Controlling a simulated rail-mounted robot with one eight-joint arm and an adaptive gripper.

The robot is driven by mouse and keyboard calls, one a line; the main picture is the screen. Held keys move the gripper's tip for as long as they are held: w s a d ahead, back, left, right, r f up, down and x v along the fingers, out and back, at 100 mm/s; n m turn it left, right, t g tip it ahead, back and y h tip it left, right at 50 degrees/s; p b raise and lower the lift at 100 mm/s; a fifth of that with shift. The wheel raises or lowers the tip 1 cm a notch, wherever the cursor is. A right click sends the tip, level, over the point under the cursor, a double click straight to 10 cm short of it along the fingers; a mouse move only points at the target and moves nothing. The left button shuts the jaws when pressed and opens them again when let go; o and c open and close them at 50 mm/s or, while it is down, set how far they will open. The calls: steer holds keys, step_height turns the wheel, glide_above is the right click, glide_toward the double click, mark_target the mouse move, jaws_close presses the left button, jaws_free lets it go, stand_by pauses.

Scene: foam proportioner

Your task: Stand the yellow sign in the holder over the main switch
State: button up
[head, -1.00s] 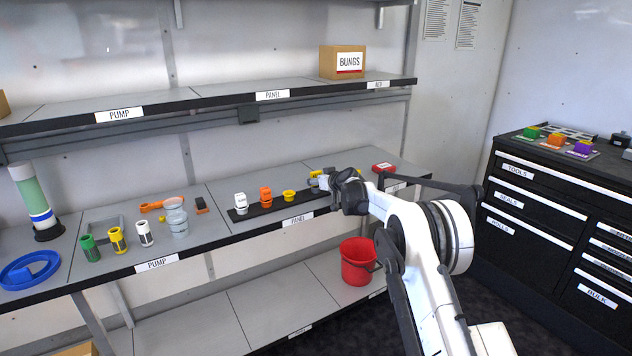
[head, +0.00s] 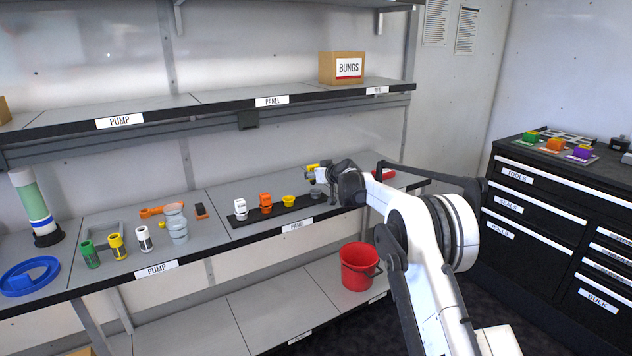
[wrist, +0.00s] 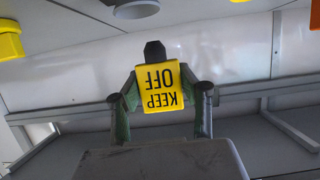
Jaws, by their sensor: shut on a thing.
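The yellow sign (wrist: 160,88) reads KEEP OFF, upside down in the wrist view, with a dark block at its top edge there. My gripper (wrist: 163,102) is shut on it, one finger on each side. In the head view the sign (head: 313,167) shows as a small yellow patch beside my gripper (head: 332,171), above the right end of the black strip (head: 276,213). A grey round cup (head: 317,193) sits at that end, below the sign and apart from it; it also shows in the wrist view (wrist: 135,9). I cannot tell which part is the main switch.
White (head: 240,207), orange (head: 266,201) and yellow (head: 288,201) pieces stand on the strip, left of the grey cup. A red box (head: 384,175) lies to the right behind my arm. The shelf with the BUNGS box (head: 341,67) overhangs the bench.

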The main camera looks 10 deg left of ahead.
steer(key=shift+s+a+r+p, duration=1.4)
steer(key=shift+s+a+r, duration=0.65)
steer(key=shift+a+r, duration=3.2)
steer(key=s+d+f+m+h, duration=0.1)
steer(key=s+d, duration=0.3)
steer(key=d, duration=0.5)
steer(key=s+d+f+t, duration=0.15)
steer(key=s+d, duration=0.25)
steer(key=d, duration=0.6)
steer(key=s+d+f+m+h, duration=0.1)
steer(key=s+d+f, duration=0.1)
steer(key=s+d, duration=0.5)
steer(key=s+d+f+m+h, duration=0.1)
steer(key=s+d, duration=0.7)
steer(key=s, duration=0.3)
steer(key=s+d+f+h, duration=0.1)
steer(key=s+d+f, duration=0.1)
steer(key=s+d, duration=0.6)
steer(key=s, duration=0.4)
steer(key=shift+s+d+f+m, duration=0.2)
steer(key=shift+d+f+m, duration=0.05)
steer(key=shift+d+m, duration=0.15)
steer(key=shift+d+t, duration=0.1)
steer(key=shift+t, duration=0.15)
